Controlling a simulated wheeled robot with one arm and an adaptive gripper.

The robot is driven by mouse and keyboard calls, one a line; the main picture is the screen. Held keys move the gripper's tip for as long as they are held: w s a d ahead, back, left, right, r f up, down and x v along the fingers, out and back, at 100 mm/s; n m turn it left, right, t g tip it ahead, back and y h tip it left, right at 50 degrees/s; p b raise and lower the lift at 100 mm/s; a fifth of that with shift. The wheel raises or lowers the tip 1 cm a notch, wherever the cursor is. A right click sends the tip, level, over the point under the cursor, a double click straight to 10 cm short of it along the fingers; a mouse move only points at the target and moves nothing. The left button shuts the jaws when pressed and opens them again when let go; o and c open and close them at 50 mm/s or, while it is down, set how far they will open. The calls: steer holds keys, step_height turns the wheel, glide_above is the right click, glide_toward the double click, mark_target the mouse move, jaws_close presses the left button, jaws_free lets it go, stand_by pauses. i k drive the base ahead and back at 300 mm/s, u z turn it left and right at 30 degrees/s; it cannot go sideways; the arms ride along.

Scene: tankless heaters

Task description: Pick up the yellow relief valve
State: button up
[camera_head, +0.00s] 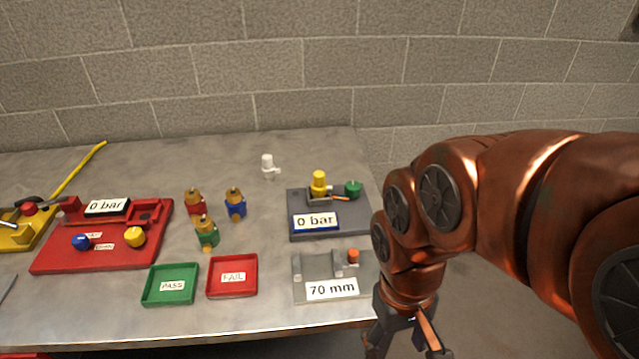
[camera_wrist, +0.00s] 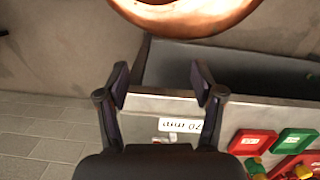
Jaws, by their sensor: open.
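A yellow valve-like piece (camera_head: 319,182) stands upright on the grey "0 bar" station (camera_head: 338,222) at the right of the table, beside a green knob (camera_head: 353,188). I take it for the yellow relief valve; I do not make it out in the wrist view. My gripper (camera_head: 408,345) hangs off the table's front right corner, well to the front and right of the yellow piece. In the wrist view my gripper (camera_wrist: 160,84) has its fingers spread with nothing between them.
The grey "70 mm" gauge block (camera_head: 331,289) lies between my gripper and the station. Green PASS (camera_head: 171,284) and red FAIL (camera_head: 232,276) trays, several brass-topped valves (camera_head: 206,232), a red "0 bar" station (camera_head: 110,255) and a white fitting (camera_head: 268,164) also occupy the table.

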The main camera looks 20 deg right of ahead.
mark_target(318, 189)
steer(key=k, duration=0.5)
steer(key=u, duration=1.75)
steer(key=i, duration=1.15)
steer(key=z, duration=1.85)
